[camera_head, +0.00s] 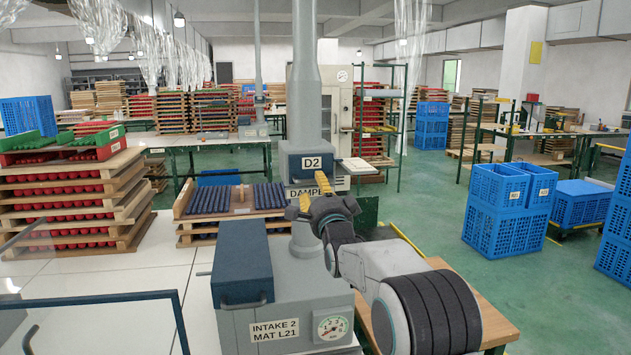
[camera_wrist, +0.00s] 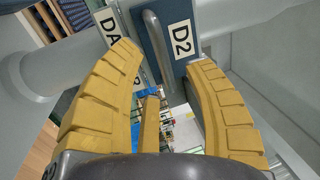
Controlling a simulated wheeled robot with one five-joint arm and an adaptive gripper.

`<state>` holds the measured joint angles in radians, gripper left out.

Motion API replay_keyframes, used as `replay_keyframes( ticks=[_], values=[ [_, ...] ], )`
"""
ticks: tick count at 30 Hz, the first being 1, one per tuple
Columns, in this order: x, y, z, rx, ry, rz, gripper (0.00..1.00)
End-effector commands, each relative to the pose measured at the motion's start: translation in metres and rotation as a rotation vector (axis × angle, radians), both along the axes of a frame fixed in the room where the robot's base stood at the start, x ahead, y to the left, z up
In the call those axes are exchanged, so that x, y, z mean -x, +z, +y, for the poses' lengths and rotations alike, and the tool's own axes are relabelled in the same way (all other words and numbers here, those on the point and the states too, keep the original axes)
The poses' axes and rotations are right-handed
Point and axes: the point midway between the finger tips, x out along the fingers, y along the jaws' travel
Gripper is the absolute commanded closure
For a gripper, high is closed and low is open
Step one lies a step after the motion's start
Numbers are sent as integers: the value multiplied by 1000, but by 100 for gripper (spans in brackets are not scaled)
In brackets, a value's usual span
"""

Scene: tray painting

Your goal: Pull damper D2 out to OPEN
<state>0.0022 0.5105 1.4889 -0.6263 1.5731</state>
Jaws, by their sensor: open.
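Damper D2 (camera_head: 290,163) is a dark blue box-like front on the grey vertical duct in the head view, with a D2 label. The DAMPER label below it is partly hidden by my gripper (camera_head: 304,205). In the wrist view, the blue D2 front (camera_wrist: 184,62) carries a grey bar handle (camera_wrist: 153,38). My gripper (camera_wrist: 166,60) shows there with its yellow fingers spread, one on either side of the handle's lower part in the picture. I see no finger closed on the handle. I cannot tell how deep the handle sits between the fingers.
The grey intake box (camera_head: 285,323), labelled INTAKE 2 MAT L21 with a gauge, stands in front below the duct. Stacked wooden trays (camera_head: 60,240) stand left, and a tray with dark blue rows (camera_head: 180,208) lies behind. Blue crates (camera_head: 490,205) stand right on open green floor.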

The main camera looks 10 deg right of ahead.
Motion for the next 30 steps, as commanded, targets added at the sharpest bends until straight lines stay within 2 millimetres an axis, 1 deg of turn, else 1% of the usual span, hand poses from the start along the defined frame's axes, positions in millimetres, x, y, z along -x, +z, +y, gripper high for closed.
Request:
replay_keyframes(
  ticks=[1,6,12,18,26,27,30],
  values=[
    [-6,3,0,0,0,1,53],
    [-22,5,0,1,0,1,53],
    [-33,7,0,2,0,1,53],
    [-37,7,0,2,0,2,53],
    [-37,7,0,2,0,2,53],
    [-37,7,0,2,0,2,51],
    [-37,7,0,2,0,2,60]
  ],
)
